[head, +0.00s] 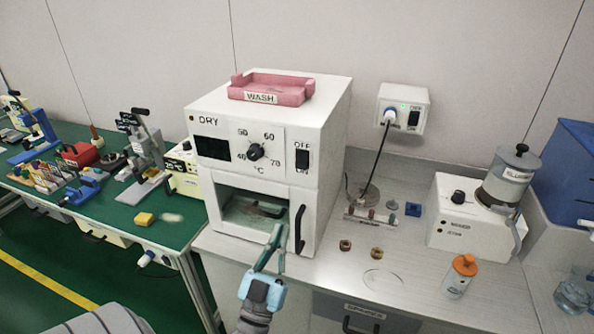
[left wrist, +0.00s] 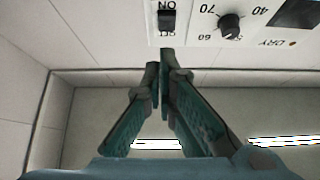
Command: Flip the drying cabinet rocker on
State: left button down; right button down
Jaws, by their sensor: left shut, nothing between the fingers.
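The white drying cabinet (head: 335,120) stands on the grey bench, with DRY on its front panel. Its black rocker (head: 302,159) sits at the panel's right, between OFF above and ON below. I cannot tell which way it is tipped. In the left wrist view the rocker (left wrist: 166,19) shows upside down at the top, beyond the fingertips. My left gripper (head: 277,233) is shut and empty, in front of the cabinet's window, below the rocker and left of the door handle. Its fingers (left wrist: 160,70) meet at the tips, apart from the rocker. My right gripper is not in view.
A black door handle (head: 299,229) juts out near my left gripper. The temperature knob (head: 256,152) is left of the rocker. A pink WASH tray (head: 271,88) lies on top. A wall socket (head: 403,108) and a white machine (head: 455,222) are to the right.

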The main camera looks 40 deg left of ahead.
pick_arm(q)
jog(key=shift+s+a+r+n+y, duration=0.1)
jog(key=shift+s+r+n+y, duration=0.1)
jog(key=shift+r, duration=0.2)
jog(key=shift+s+a+r+n+y, duration=0.1)
jog(key=shift+r+n, duration=0.1)
jog(key=shift+r, duration=0.2)
jog(key=shift+w, duration=0.1)
jog(key=p, duration=0.2)
send_near(303, 156)
notch_tip(303, 156, up, 3)
jog(key=s, duration=0.1)
jog(key=w, duration=0.2)
jog(key=w+a, duration=0.1)
jog(key=w, duration=0.1)
jog(key=shift+w+a+f, duration=0.1)
jog(key=shift+w, duration=0.2)
